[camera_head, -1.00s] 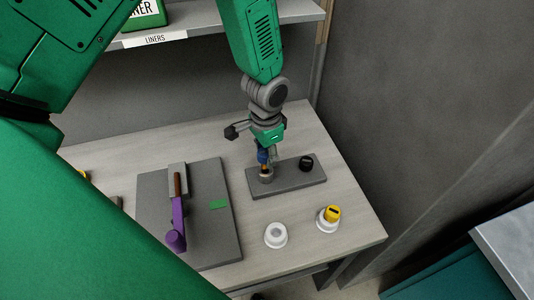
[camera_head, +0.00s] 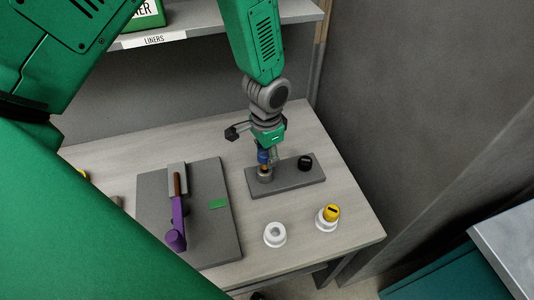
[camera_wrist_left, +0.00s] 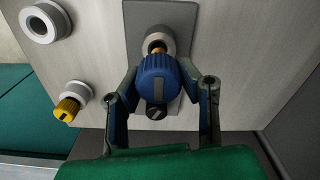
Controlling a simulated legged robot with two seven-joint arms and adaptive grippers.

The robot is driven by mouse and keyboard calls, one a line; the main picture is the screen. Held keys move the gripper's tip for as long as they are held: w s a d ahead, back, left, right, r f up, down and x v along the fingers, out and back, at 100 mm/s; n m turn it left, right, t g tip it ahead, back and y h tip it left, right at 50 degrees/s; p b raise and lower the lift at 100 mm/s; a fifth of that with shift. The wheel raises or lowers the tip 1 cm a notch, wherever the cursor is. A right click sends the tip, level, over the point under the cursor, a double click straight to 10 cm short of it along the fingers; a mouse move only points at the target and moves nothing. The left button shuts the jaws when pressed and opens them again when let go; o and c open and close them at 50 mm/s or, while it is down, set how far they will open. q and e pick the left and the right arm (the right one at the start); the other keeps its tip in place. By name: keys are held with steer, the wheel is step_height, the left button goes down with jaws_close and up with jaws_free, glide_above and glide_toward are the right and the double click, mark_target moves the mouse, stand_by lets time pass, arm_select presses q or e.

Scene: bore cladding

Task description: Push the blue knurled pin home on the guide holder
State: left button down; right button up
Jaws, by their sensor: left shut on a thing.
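The blue knurled pin (camera_head: 263,157) stands at the grey collar (camera_head: 265,177) on the left end of the grey guide holder plate (camera_head: 290,182). In the left wrist view the pin's blue head (camera_wrist_left: 158,78) fills the space between my fingers. Its orange-brown shank (camera_wrist_left: 157,47) shows at the mouth of the collar (camera_wrist_left: 156,36); how deep it sits I cannot tell. My left gripper (camera_head: 266,158) is shut on the pin from above. A black knob (camera_head: 305,162) sits on the plate's right end; it also shows below the blue head in the wrist view (camera_wrist_left: 157,112). My right gripper is out of view.
A white ring (camera_head: 275,234) and a yellow-topped white fitting (camera_head: 328,217) stand in front of the plate. A purple-handled tool (camera_head: 177,222) lies on a dark grey board (camera_head: 213,236) to the left. A shelf labelled LINERS is behind; a grey wall bounds the right.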

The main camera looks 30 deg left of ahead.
arm_select(q)
steer(key=shift+f+b, duration=1.1)
steer(key=shift+f, duration=0.85)
steer(key=shift+r, duration=0.1)
steer(key=shift+r+p, duration=1.85)
steer(key=shift+r, duration=0.05)
steer(key=shift+f+b, duration=1.15)
steer(key=shift+f, duration=0.85)
steer(key=shift+r, duration=0.2)
steer(key=shift+r+p, duration=1.8)
steer(key=shift+f+b, duration=1)
steer(key=shift+f, duration=0.65)
